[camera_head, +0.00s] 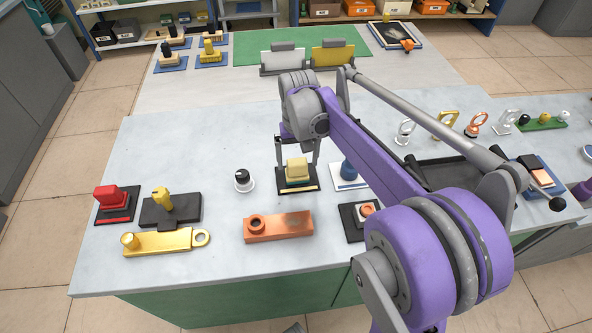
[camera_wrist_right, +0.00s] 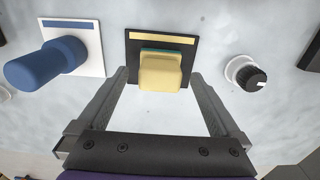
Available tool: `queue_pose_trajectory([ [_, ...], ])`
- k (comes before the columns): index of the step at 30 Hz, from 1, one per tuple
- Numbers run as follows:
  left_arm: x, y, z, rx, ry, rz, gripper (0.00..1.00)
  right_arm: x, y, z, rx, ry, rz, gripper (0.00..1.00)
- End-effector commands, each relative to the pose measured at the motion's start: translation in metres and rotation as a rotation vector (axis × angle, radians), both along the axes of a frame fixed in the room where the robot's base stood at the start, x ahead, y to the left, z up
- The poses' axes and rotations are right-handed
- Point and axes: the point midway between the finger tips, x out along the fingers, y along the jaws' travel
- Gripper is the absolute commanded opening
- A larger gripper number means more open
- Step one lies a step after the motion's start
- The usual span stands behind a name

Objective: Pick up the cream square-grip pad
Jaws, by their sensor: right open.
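The cream square-grip pad (camera_head: 297,169) sits on a dark square base with a cream strip along its edge, near the middle of the table. It also shows in the right wrist view (camera_wrist_right: 160,72), with a thin teal layer under the cream grip. My right gripper (camera_head: 297,160) is open, and its fingers come down on either side of the pad in the head view. In the right wrist view the open fingers (camera_wrist_right: 160,80) point toward the pad, with visible gaps on both sides. My left gripper is not in view.
A blue knob (camera_head: 347,170) on a white plate stands right of the pad. A black-and-white knob (camera_head: 243,180) stands to its left. An orange bar (camera_head: 278,226) lies in front. A red block (camera_head: 108,197) and yellow pieces lie farther left.

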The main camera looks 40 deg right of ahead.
Motion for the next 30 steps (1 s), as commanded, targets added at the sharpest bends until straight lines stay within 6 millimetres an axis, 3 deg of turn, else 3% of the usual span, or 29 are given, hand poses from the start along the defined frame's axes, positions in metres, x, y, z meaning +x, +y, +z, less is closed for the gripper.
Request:
queue_pose_trajectory([
  [12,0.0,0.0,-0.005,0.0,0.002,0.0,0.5,0.006,-0.003,-0.05,0.0,0.0,0.001,1.0],
  [20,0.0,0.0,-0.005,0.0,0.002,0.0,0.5,0.006,-0.003,-0.053,0.0,0.0,0.0,1.0],
  [30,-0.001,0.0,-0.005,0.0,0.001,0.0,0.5,0.006,-0.003,-0.052,0.0,-0.001,0.0,0.41],
])
